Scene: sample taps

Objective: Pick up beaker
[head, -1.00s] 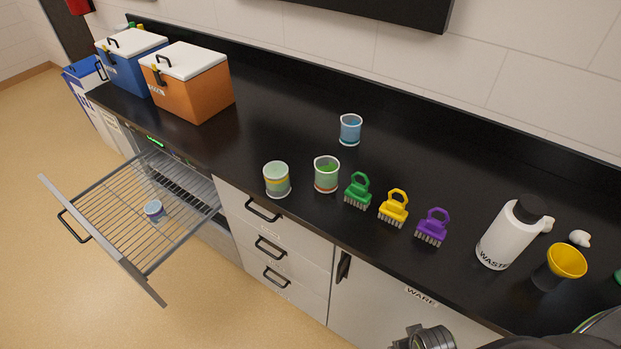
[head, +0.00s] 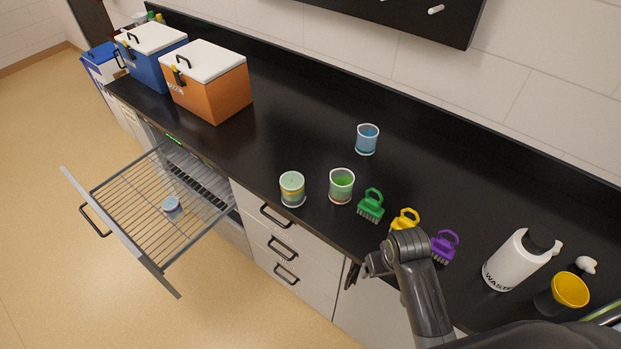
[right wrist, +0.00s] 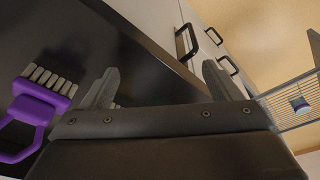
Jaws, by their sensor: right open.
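Several beakers show in the head view. A beaker with blue liquid (head: 367,140) stands upright towards the back of the black counter. A beaker with bright green liquid (head: 341,186) and a pale green, yellow-banded beaker (head: 292,190) stand near the front edge. A small pale blue beaker (head: 171,207) is at the pulled-out wire rack; it also shows in the right wrist view (right wrist: 299,103). My right gripper (head: 368,268) is at the counter's front edge, to the right of and in front of these beakers. Its fingers (right wrist: 160,85) are apart with nothing between them. My left gripper is out of view.
Green (head: 371,206), yellow (head: 405,220) and purple (head: 444,247) brushes stand near my right arm, which partly hides the yellow one. A white waste bottle (head: 517,260) and yellow funnel (head: 570,290) are at right. Orange (head: 208,85) and blue (head: 150,58) coolers stand at left.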

